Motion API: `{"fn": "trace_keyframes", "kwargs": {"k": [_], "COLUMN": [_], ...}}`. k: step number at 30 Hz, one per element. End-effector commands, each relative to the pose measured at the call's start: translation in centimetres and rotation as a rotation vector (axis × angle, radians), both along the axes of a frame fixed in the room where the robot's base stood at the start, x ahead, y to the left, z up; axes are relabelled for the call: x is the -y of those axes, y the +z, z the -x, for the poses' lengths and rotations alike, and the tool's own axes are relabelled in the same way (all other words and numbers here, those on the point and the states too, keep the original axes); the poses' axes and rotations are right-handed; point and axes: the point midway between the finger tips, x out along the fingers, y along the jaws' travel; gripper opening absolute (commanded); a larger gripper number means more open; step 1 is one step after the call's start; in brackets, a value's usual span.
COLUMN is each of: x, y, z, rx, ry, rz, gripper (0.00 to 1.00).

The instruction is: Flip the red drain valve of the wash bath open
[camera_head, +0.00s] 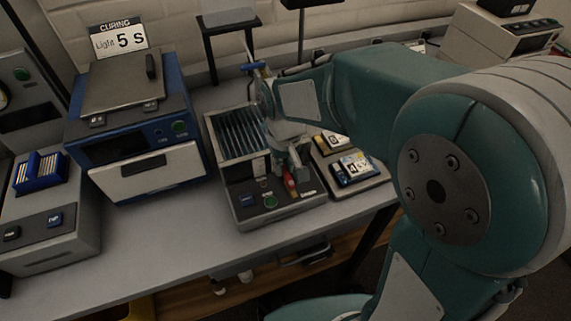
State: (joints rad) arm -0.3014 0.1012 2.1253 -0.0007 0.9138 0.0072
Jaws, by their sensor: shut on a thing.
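The wash bath (237,197) is a grey box on the bench, with a dark ribbed basin at the back and a front panel with a blue and a green button. The red drain valve (290,184) is a small red handle at the right of that front panel. My gripper (287,170) reaches down over the right side of the bath and is shut on the red valve. The fingertips are small here, and my wrist covers part of the basin's right side.
The blue curing unit (130,125) stands left of the bath, with a "5 s" sign on top. A tray with labelled packs (352,168) sits close on the right. A grey unit with a blue rack (40,170) is far left. The bench front (165,232) is clear.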

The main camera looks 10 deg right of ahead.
Motion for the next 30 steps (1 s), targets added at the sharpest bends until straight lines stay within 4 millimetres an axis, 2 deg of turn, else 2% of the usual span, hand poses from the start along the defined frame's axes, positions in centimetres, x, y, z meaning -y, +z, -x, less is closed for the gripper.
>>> {"fn": "trace_keyframes", "kwargs": {"k": [6, 7, 8, 9, 22, 26, 30], "x": [-0.1, -0.1, -0.1, -0.1, -0.1, -0.1, -0.2], "y": [-0.1, -0.1, -0.1, -0.1, 0.5, 2.5, 5.6], "z": [0.1, 0.1, 0.1, 0.1, 0.0, -0.1, -0.1], "rx": [-0.005, -0.005, -0.005, -0.005, 0.0, 0.004, 0.004], "ry": [0.002, 0.002, 0.002, 0.002, 0.001, 0.001, 0.001], "rz": [0.0, 0.0, 0.0, 0.0, -0.001, -0.001, -0.001], "gripper": [0.0, 0.35, 0.48, 0.56, 0.56, 0.56, 0.56]}}
